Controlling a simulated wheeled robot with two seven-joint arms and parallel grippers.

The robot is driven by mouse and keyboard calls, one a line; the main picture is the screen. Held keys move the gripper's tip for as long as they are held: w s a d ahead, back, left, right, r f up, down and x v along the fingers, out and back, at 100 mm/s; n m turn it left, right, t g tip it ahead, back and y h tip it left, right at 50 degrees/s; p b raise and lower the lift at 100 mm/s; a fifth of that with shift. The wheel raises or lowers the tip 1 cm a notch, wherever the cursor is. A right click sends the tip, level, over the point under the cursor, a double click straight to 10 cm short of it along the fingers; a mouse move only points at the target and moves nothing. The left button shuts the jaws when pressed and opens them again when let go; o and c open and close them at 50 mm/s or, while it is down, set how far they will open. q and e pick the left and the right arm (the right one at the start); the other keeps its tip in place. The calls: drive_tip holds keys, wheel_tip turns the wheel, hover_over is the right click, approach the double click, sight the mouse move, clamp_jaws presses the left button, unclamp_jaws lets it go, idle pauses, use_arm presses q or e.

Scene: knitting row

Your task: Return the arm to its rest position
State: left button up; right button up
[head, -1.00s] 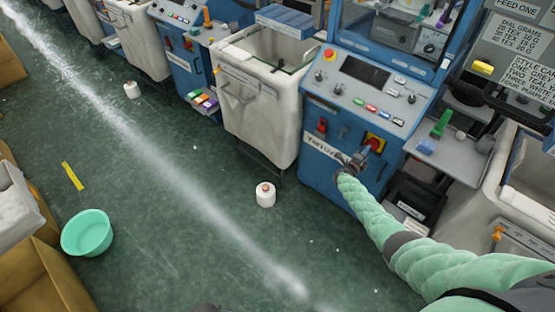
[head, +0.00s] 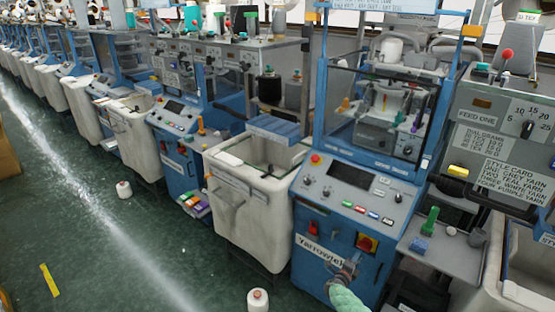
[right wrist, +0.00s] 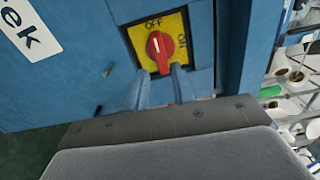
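My right gripper (head: 350,262) is at the lower front of the blue machine (head: 318,262), just below and left of a red rotary knob on a yellow plate (head: 367,243). In the right wrist view the two fingers (right wrist: 160,72) stand apart, with nothing seen held between them. The red knob (right wrist: 160,46) lies just beyond the fingertips, its lower end between them in the picture. I cannot tell whether they touch. The knob is upright, in line with the OFF mark; ON is to its right. My left gripper is not in view.
A white bin (head: 228,222) stands left of the machine. A grey shelf with a green item (head: 430,222) juts out at the right. A white cone (head: 258,300) stands on the floor. The green floor (head: 110,240) at left is mostly clear.

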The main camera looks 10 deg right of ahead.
drive_tip(key=w+a+f+m+g+y, duration=0.1)
drive_tip(key=a+f+m+g+y, duration=0.2)
drive_tip(key=m, duration=1.2)
drive_tip(key=w+a+m+g+y, duration=0.1)
drive_tip(key=a+m+y, duration=0.35)
drive_tip(key=m, duration=1.05)
drive_tip(key=s+a+f+m+g+y+b, duration=0.1)
drive_tip(key=s+a+f+m+y+b, duration=0.45)
drive_tip(key=s+a+f+m, duration=0.7)
use_arm(q)
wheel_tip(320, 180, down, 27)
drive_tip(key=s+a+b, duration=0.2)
drive_tip(key=b, duration=0.6)
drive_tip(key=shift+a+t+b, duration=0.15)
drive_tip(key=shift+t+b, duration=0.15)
drive_tip(key=shift+b, duration=0.05)
use_arm(e)
drive_tip(key=s+a+f+g, duration=0.1)
drive_tip(key=s+a+f, duration=0.2)
drive_tip(key=s+f, duration=0.5)
drive_tip(key=s+a+f+g, duration=0.2)
drive_tip(key=s+f, duration=0.6)
drive_tip(key=s, duration=1.4)
drive_tip(key=s+a+f+n+g+y, duration=0.1)
drive_tip(key=s+a+f, duration=0.4)
drive_tip(key=s+f, duration=0.4)
drive_tip(key=s, duration=0.6)
drive_tip(key=shift+a+g, duration=0.25)
drive_tip(key=shift+g, duration=0.15)
